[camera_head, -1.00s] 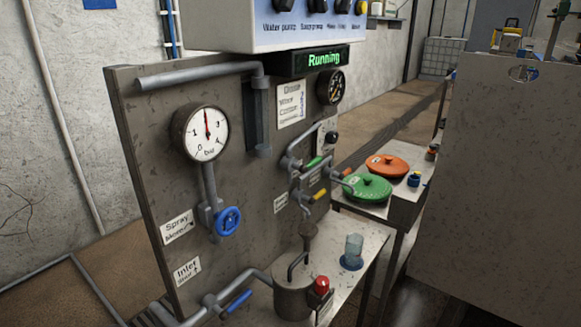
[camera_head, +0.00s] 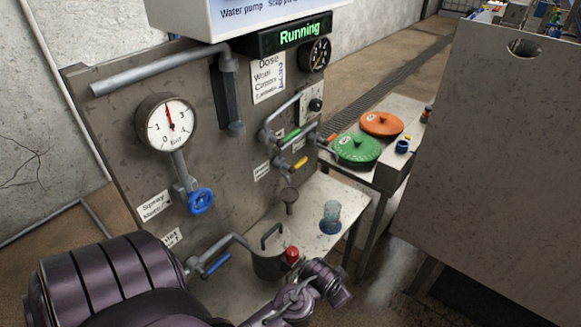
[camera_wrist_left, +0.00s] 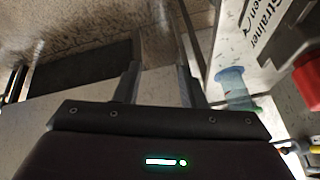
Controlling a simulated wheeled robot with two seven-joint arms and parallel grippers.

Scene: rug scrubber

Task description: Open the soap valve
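Small lever valves sit on the pipes of the upright grey panel (camera_head: 110,120) in the head view: a green handle (camera_head: 290,135), a yellow handle (camera_head: 300,163) and an orange-tipped one (camera_head: 331,138). Their labels are too small to read, so I cannot tell which is the soap valve. My left arm reaches in from the lower left, its end low in front of the panel. In the left wrist view my left gripper (camera_wrist_left: 158,80) has its two fingers apart with nothing between them. It touches no valve handle. My right gripper is not in view.
A metal pot (camera_head: 268,262) with a red knob (camera_head: 292,254) and a blue glass (camera_head: 331,217) stand on the low shelf. A blue lever (camera_head: 217,265), a blue handwheel (camera_head: 201,201) and a gauge (camera_head: 168,122) are left. Green (camera_head: 357,149) and orange (camera_head: 381,124) lids lie behind.

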